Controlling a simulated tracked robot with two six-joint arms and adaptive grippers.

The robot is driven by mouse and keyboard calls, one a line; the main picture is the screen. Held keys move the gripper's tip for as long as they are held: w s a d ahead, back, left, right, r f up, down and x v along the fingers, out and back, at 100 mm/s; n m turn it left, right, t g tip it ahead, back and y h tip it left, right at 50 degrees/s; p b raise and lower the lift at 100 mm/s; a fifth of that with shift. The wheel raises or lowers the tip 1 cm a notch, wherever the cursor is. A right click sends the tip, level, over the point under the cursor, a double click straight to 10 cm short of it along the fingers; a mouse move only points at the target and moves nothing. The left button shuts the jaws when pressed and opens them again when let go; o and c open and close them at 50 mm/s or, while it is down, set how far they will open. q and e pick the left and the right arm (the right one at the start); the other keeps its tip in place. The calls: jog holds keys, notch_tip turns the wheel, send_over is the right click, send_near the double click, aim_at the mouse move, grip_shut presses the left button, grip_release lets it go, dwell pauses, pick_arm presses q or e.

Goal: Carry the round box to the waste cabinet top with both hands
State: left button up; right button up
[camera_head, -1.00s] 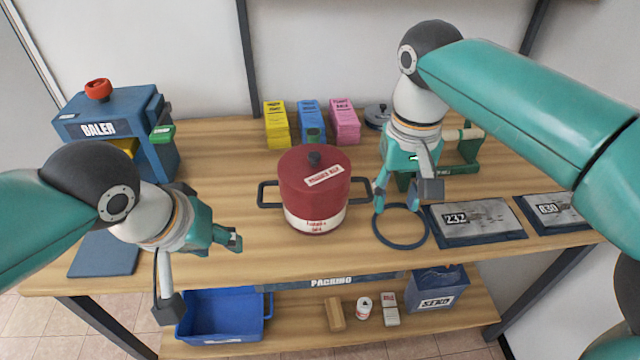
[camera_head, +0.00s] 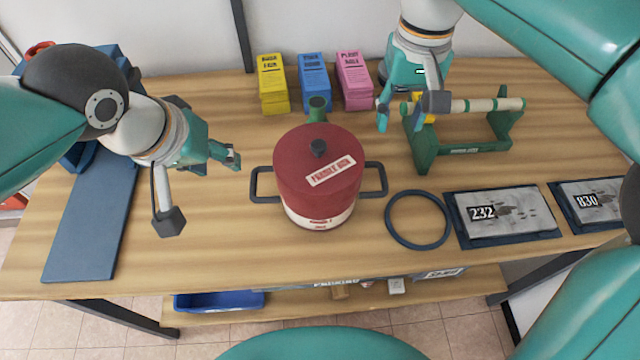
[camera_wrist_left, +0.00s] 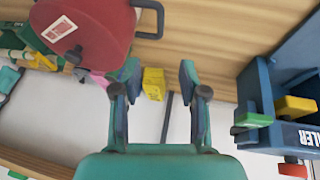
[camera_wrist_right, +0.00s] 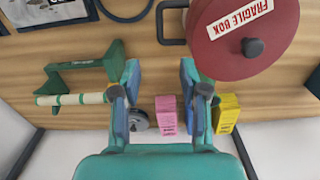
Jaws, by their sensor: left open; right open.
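The round box (camera_head: 318,170) is a dark red pot-like box with a white lower band, a "FRAGILE BOX" label, a black knob and a dark loop handle on each side. It stands upright on the wooden table. It also shows in the left wrist view (camera_wrist_left: 95,30) and the right wrist view (camera_wrist_right: 225,50). My left gripper (camera_head: 201,190) is open and empty, left of the box and apart from its left handle. My right gripper (camera_head: 409,110) is open and empty, behind and right of the box, close to a green roll stand. I cannot make out the waste cabinet.
Yellow, blue and pink card stacks (camera_head: 353,80) stand behind the box. A green roll stand (camera_head: 462,150), a dark ring (camera_head: 388,220) and plates 232 (camera_head: 510,212) and 830 (camera_head: 596,202) lie to the right. A blue mat (camera_head: 85,225) and the baler (camera_wrist_left: 265,100) are on the left.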

aim_at(253, 181)
pick_arm(q)
jog(key=x, duration=1.7)
jog(key=shift+a, duration=0.1)
pick_arm(e)
notch_tip(253, 181, down, 17)
pick_arm(q)
grip_shut()
pick_arm(e)
grip_shut()
jog(key=shift+w, duration=0.1)
